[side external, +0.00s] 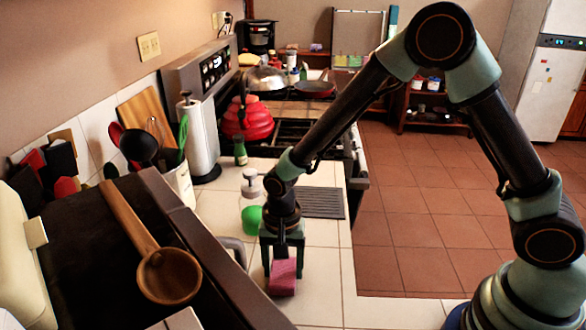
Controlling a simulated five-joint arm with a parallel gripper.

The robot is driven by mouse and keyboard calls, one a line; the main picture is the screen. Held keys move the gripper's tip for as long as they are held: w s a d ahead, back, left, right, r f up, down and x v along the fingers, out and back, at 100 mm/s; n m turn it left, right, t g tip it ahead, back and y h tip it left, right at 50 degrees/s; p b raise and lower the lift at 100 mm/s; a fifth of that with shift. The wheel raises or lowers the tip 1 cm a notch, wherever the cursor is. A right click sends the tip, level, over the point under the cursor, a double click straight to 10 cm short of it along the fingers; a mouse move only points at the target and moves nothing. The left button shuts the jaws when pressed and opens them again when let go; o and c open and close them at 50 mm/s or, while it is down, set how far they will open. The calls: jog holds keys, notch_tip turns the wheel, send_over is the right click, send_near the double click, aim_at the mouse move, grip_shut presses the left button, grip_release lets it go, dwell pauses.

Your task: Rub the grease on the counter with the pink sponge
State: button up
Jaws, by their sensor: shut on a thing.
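The pink sponge (283,278) is between the fingers of my gripper (283,262), low over the white tiled counter (325,270). My gripper points down and is shut on the sponge. The sponge is at or very near the counter surface; I cannot tell whether it touches. I cannot make out any grease on the counter; the sponge and gripper hide the tiles behind them.
A green round item (251,219) and a pump bottle (250,184) stand just behind my gripper. A grey ridged mat (321,203) lies to the right. A wooden ladle (168,275) rests on the dark surface at left. Counter tiles right of the sponge are clear.

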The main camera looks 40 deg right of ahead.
jog(key=shift+s+a, duration=0.55)
jog(key=shift+s, duration=0.05)
jog(key=shift+d+r, duration=0.1)
jog(key=shift+r, duration=3.95)
jog(key=shift+r, duration=0.1)
